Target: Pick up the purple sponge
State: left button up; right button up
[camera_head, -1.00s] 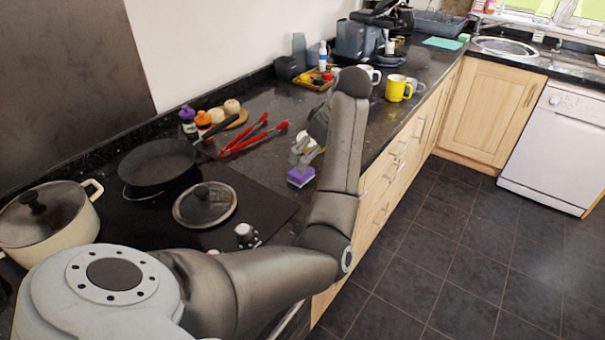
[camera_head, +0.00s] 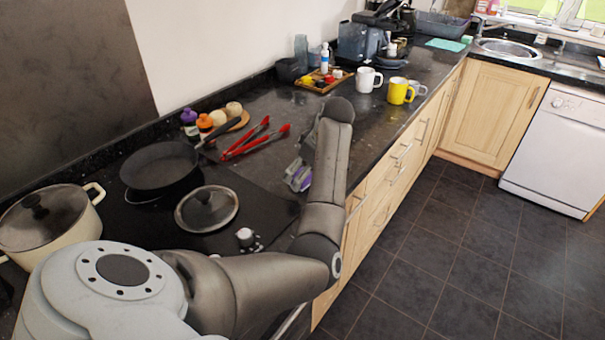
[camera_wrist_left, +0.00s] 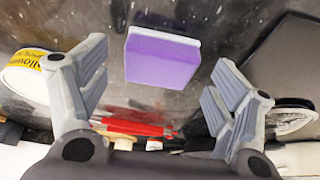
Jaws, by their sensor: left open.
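The purple sponge (camera_head: 301,184) lies on the dark counter near its front edge, right of the hob. In the head view my left gripper (camera_head: 297,171) is over it and partly hides it. In the left wrist view the purple sponge (camera_wrist_left: 162,60), with a pale layer along its far edge, shows whole and flat. The two fingers of my left gripper (camera_wrist_left: 160,76) are spread wide, one on each side of it, with visible gaps. Nothing is held. My right gripper is not in view.
Red tongs (camera_head: 255,143), a frying pan (camera_head: 158,165) and a glass lid (camera_head: 207,209) lie to the left. White (camera_head: 366,80) and yellow mugs (camera_head: 398,92) stand farther back. In the left wrist view, a white round item with a yellow label (camera_wrist_left: 30,72) sits beside the left finger.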

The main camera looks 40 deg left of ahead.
pick_arm(q)
jog(key=shift+a+f, duration=0.25)
jog(key=shift+f, duration=0.3)
jog(key=c, duration=0.9)
jog(key=shift+o, duration=0.2)
